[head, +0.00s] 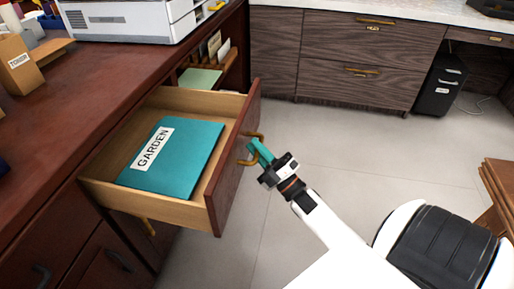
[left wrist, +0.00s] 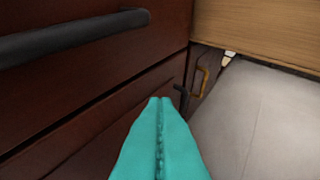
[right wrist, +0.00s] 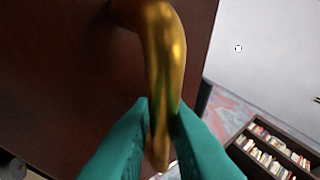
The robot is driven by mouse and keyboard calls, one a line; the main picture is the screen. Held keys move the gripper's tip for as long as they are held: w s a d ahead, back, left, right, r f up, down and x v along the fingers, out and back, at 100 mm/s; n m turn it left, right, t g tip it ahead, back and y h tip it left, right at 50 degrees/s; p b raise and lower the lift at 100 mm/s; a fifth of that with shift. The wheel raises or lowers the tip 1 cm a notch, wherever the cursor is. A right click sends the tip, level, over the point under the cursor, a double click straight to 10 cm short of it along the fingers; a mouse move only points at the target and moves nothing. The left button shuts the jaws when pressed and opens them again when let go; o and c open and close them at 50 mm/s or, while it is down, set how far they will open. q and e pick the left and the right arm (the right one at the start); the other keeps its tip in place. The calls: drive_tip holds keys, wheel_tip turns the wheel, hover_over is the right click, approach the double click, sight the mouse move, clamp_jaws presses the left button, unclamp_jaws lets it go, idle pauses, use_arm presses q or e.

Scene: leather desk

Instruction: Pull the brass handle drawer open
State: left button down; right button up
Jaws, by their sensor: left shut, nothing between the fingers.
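The drawer (head: 228,165) with a brass handle (head: 246,161) on its dark red front stands pulled out from the desk, its pale wood inside showing. A teal folder labelled GARDEN (head: 178,160) lies in it. My right gripper (head: 257,150) is at the handle. In the right wrist view, its teal fingers (right wrist: 162,125) are closed on both sides of the brass handle (right wrist: 163,45). My left gripper (left wrist: 158,100) shows only in the left wrist view, shut and empty, low beside the desk front, with the wooden drawer side (left wrist: 260,30) above right.
A black handle (left wrist: 75,38) is on the desk front near my left gripper. Another brass handle (left wrist: 203,82) is further along, below the open drawer. A printer (head: 125,18) and a box (head: 18,65) stand on the desk. The tiled floor (head: 330,140) right of the drawer is clear.

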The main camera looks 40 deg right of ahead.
drive_tip(key=shift+o, duration=0.3)
drive_tip(key=shift+s, duration=0.1)
